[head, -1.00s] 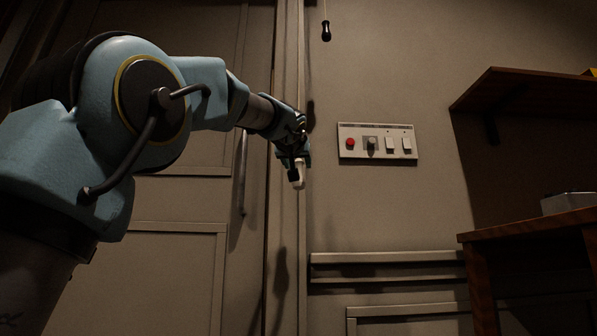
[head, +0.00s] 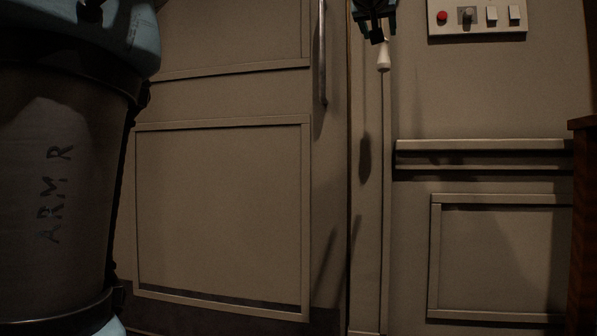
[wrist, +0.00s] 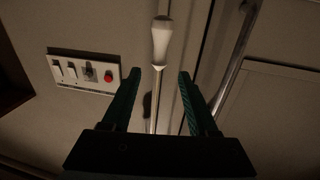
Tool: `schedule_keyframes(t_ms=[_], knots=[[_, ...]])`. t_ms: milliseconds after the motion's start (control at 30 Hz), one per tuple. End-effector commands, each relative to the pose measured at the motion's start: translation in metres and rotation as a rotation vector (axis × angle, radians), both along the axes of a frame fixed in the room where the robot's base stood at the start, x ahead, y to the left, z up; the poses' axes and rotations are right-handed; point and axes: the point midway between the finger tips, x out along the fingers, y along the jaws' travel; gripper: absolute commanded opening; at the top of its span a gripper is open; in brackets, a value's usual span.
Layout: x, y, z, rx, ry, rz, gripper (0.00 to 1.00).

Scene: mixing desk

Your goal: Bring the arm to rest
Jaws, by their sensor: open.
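My gripper (head: 377,36) is at the top of the head view, in front of the wall and left of a switch panel. Its two fingers are apart in the wrist view (wrist: 159,74). A white pull handle (head: 384,57) shows just below the fingers in the head view. In the wrist view the white handle (wrist: 161,40) lies beyond the fingertips, and its thin cord or rod runs back in line with the gap between the fingers. I cannot tell whether anything touches it.
The switch panel (head: 477,17) has a red button, a knob and two white switches. A cabinet door (head: 220,210) with a vertical metal handle (head: 322,60) is on the left. A ledge (head: 480,146) runs along the wall. Brown wooden furniture (head: 583,220) stands at the right edge.

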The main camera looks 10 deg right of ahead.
Motion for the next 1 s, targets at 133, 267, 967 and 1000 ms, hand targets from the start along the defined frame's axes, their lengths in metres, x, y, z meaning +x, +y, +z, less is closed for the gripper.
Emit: schedule_keyframes(t_ms=[133,267,967,1000], knots=[[0.006,0.002,-0.006,0.017,0.013,0.008,0.6],[0.036,0.013,-0.041,0.098,0.081,0.046,0.6],[0.036,0.305,-0.395,0.521,0.994,0.338,0.6],[0.022,0.319,-0.406,0.522,1.042,0.348,0.6]])
